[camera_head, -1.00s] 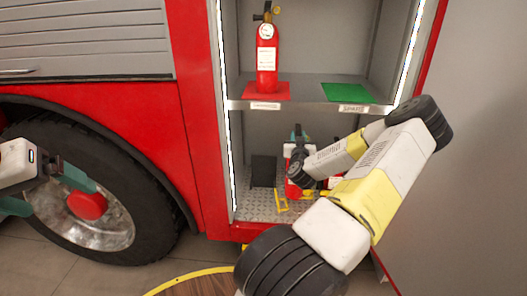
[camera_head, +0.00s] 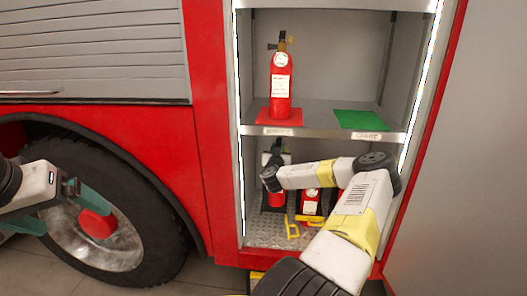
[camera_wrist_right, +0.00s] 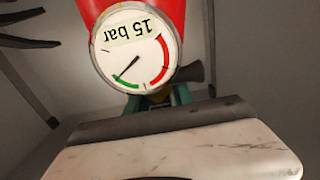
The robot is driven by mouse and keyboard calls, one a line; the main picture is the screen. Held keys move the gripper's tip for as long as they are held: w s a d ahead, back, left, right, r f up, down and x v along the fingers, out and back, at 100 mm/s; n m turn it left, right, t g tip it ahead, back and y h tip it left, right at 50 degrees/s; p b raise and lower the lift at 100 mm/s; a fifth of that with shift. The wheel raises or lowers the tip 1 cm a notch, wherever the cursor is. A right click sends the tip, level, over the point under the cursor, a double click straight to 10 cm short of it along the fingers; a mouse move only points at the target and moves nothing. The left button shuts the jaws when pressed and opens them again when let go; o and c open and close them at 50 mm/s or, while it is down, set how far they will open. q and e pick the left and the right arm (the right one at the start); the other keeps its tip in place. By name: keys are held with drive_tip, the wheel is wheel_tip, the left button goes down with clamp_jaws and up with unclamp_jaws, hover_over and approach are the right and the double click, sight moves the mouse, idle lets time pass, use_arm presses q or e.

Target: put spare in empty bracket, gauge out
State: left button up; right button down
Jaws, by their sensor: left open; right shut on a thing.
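The spare, a red extinguisher (camera_head: 277,199), is in my right gripper (camera_head: 275,158), inside the lower compartment. It stands at the left, in front of the black back plate of the left bracket; whether it touches the plate or floor is hidden. A yellow bracket arm (camera_head: 291,228) sticks out beside its base. In the right wrist view its round gauge (camera_wrist_right: 135,55) reads "15 bar" upside down, and teal fingers (camera_wrist_right: 158,106) close below it. My wrist hides much of the extinguisher's top. My left gripper (camera_head: 74,208) is open and empty before the truck wheel.
Other red extinguishers (camera_head: 310,204) stand to the right in the lower compartment, partly behind my right arm. Another extinguisher (camera_head: 281,88) stands on a red mat (camera_head: 292,118) on the upper shelf. The green mat (camera_head: 360,120) labelled SPARE is bare. The shelf edge (camera_head: 320,132) lies just above my right gripper.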

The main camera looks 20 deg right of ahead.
drive_tip(key=shift+w+a+r, duration=0.15)
drive_tip(key=shift+w+r, duration=0.1)
drive_tip(key=shift+w, duration=0.2)
drive_tip(key=shift+w+f, duration=0.15)
drive_tip(key=shift+f, duration=0.05)
wheel_tip(320, 180, down, 11)
drive_tip(key=shift+w, duration=0.15)
idle(0.4)
drive_tip(key=c, duration=1.5)
unclamp_jaws()
drive_tip(key=shift+a+f, duration=0.1)
drive_tip(key=shift+f, duration=0.3)
drive_tip(key=shift+c, duration=0.2)
drive_tip(key=o, duration=0.4)
drive_tip(key=shift+o, duration=0.2)
drive_tip(key=shift+r, duration=0.1)
